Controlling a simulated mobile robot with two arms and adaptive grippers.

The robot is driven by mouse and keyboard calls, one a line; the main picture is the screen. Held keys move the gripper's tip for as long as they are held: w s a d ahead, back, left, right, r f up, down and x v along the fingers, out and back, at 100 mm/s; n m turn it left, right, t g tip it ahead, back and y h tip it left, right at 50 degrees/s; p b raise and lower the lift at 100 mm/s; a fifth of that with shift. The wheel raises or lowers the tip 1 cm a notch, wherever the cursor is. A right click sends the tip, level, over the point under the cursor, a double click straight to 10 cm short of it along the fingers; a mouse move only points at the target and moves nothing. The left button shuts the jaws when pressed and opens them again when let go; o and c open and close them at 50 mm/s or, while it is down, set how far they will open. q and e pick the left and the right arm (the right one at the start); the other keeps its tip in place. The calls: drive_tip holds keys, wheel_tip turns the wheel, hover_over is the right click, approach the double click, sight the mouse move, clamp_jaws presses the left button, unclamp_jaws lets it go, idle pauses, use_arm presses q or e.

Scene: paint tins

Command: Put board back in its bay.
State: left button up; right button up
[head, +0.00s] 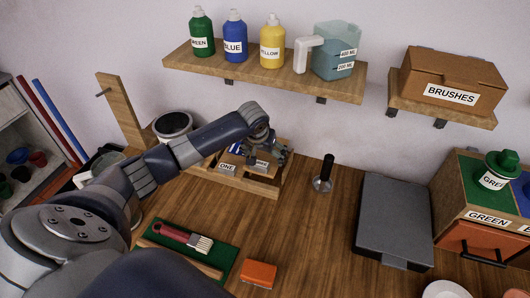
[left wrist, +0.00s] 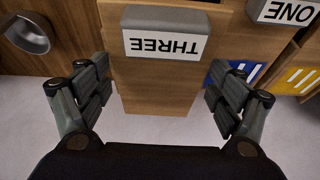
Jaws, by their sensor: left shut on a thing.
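My left gripper (head: 266,148) is over the wooden rack (head: 250,187) at the back of the bench. In the left wrist view its fingers (left wrist: 160,100) are shut on the two sides of a plain wooden board (left wrist: 158,92). A grey block labelled THREE (left wrist: 165,42) is in front of the board, upside down in that view. A block labelled ONE (left wrist: 285,10) is at the top right there; it also shows on the rack in the head view (head: 227,168). Blue (left wrist: 232,72) and yellow (left wrist: 297,78) panels stand beside the board. My gripper hides much of the rack. My right gripper is not in view.
An upright black handle on a metal base (head: 323,175) stands right of the rack. A grey case (head: 394,218), an orange block (head: 258,274) and a brush (head: 185,236) on a green tray lie nearby. A wall shelf (head: 255,75) with bottles is above.

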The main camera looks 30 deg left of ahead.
use_arm(q)
drive_tip(key=shift+f, duration=0.9)
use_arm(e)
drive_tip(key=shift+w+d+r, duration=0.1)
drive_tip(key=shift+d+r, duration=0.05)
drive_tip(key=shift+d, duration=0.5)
use_arm(q)
drive_tip(key=o, duration=1)
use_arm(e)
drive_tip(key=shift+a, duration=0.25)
